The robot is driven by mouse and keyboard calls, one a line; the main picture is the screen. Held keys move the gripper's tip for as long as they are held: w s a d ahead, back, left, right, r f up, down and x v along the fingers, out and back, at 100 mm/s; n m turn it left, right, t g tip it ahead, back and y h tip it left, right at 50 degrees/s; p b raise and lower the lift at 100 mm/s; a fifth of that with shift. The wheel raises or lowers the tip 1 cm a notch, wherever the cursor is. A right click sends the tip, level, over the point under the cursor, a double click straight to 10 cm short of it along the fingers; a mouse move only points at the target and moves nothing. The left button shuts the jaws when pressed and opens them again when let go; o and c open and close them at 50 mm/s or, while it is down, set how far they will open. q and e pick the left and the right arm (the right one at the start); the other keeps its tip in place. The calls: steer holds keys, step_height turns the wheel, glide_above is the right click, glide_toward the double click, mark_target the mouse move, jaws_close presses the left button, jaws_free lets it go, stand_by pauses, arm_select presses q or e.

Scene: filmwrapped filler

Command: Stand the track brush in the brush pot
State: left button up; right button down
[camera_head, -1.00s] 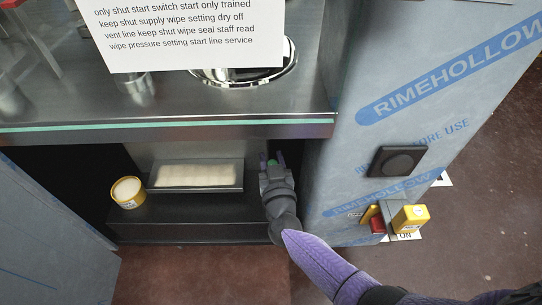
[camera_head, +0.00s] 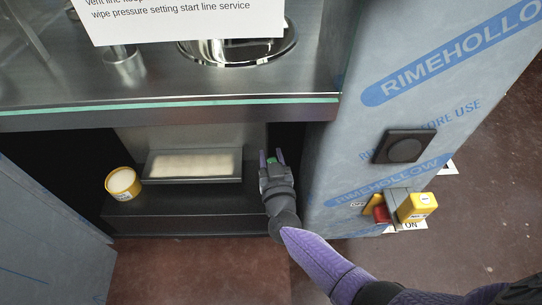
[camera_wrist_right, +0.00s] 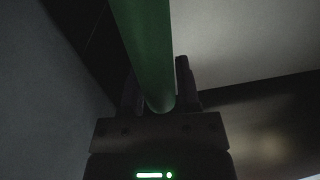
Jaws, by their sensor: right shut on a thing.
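My right gripper (camera_head: 272,162) is inside the low recess under the counter, at its right end. It is shut on a green rod, which I take for the handle of the track brush (camera_head: 271,160). In the right wrist view the green handle (camera_wrist_right: 145,45) runs up from between the fingers and out of the top of the picture. The bristles do not show. A yellow pot (camera_head: 122,196) with a pale top stands at the left of the recess, well apart from the gripper. I cannot tell whether it is the brush pot. My left gripper is not in view.
A shallow tray (camera_head: 240,178) with a pale pad lies on the recess ledge, left of my gripper. The counter edge (camera_head: 200,113) hangs above. A film-wrapped panel (camera_head: 350,130) with a yellow switch (camera_head: 417,207) stands close on the right. A metal cup (camera_head: 124,68) stands on the counter.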

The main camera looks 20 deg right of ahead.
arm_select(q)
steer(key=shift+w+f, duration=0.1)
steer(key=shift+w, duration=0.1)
arm_select(e)
steer(key=shift+f, duration=0.1)
steer(key=shift+c, duration=1.2)
jaws_free()
steer(key=shift+f, duration=0.1)
steer(key=shift+s+a, duration=0.1)
steer(key=shift+s, duration=0.25)
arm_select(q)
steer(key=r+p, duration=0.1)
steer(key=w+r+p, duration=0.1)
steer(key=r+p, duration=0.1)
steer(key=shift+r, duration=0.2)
arm_select(e)
steer(key=s+a, duration=0.1)
steer(key=s, duration=0.8)
steer(key=shift+s+a, duration=0.15)
steer(key=shift+a, duration=0.05)
